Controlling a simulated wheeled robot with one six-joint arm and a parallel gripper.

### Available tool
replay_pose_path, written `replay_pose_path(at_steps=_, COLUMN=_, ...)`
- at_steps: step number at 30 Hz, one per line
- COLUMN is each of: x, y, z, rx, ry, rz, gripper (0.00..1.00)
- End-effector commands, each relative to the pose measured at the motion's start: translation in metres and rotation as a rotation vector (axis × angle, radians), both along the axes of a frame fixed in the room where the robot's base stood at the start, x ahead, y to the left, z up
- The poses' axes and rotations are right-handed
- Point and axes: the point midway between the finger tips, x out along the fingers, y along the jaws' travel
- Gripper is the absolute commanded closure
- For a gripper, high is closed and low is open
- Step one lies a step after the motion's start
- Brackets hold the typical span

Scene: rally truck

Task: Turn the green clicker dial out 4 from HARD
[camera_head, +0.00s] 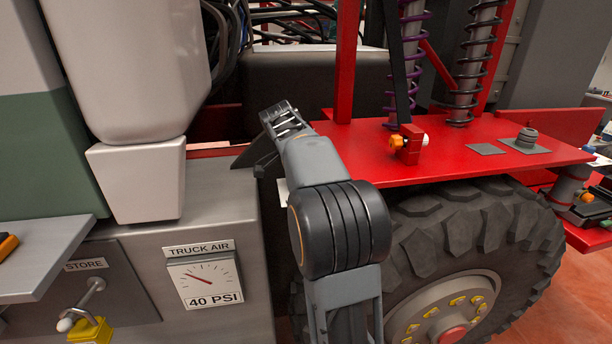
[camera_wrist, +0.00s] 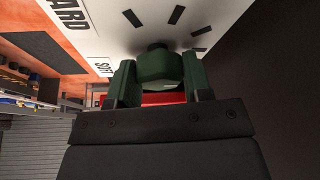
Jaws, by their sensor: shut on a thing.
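In the wrist view, the green clicker dial (camera_wrist: 158,66) sits between the two fingers of my gripper (camera_wrist: 160,78). The fingers are shut on it from both sides. The dial is on a white panel (camera_wrist: 108,25) with several black tick marks (camera_wrist: 176,14) beyond it. Part of the word HARD (camera_wrist: 68,16) shows at the upper left, and part of SOFT (camera_wrist: 102,67) is below it. I cannot tell which tick the dial points to. In the head view, my arm reaches beside the red truck body, and the dial and fingertips are hidden.
A red deck (camera_head: 460,160) with a small red block with an orange knob (camera_head: 397,143) is to the right, above a large tyre (camera_head: 480,235). A grey cabinet with a TRUCK AIR gauge (camera_head: 203,276) and a yellow padlock (camera_head: 90,331) stand left.

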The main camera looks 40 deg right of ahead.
Motion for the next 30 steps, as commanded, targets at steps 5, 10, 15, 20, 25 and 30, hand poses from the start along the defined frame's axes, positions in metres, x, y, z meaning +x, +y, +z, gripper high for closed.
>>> replay_pose_path(at_steps=5, x=0.0008, y=0.0002, z=0.0017, rx=0.001, ry=0.000, rz=-0.165, gripper=0.78)
replay_pose_path(at_steps=10, x=0.0008, y=0.0001, z=0.0018, rx=0.001, ry=-0.001, rz=-0.323, gripper=0.78)
replay_pose_path(at_steps=15, x=0.0007, y=-0.0001, z=0.0016, rx=0.001, ry=-0.001, rz=-0.464, gripper=0.78)
replay_pose_path(at_steps=20, x=0.0006, y=-0.0002, z=0.0012, rx=0.001, ry=-0.001, rz=-0.573, gripper=0.78)
replay_pose_path(at_steps=25, x=0.0004, y=-0.0002, z=0.0010, rx=0.001, ry=-0.003, rz=-0.661, gripper=0.78)
replay_pose_path(at_steps=30, x=0.0003, y=-0.0003, z=0.0007, rx=0.001, ry=-0.002, rz=-0.714, gripper=0.78)
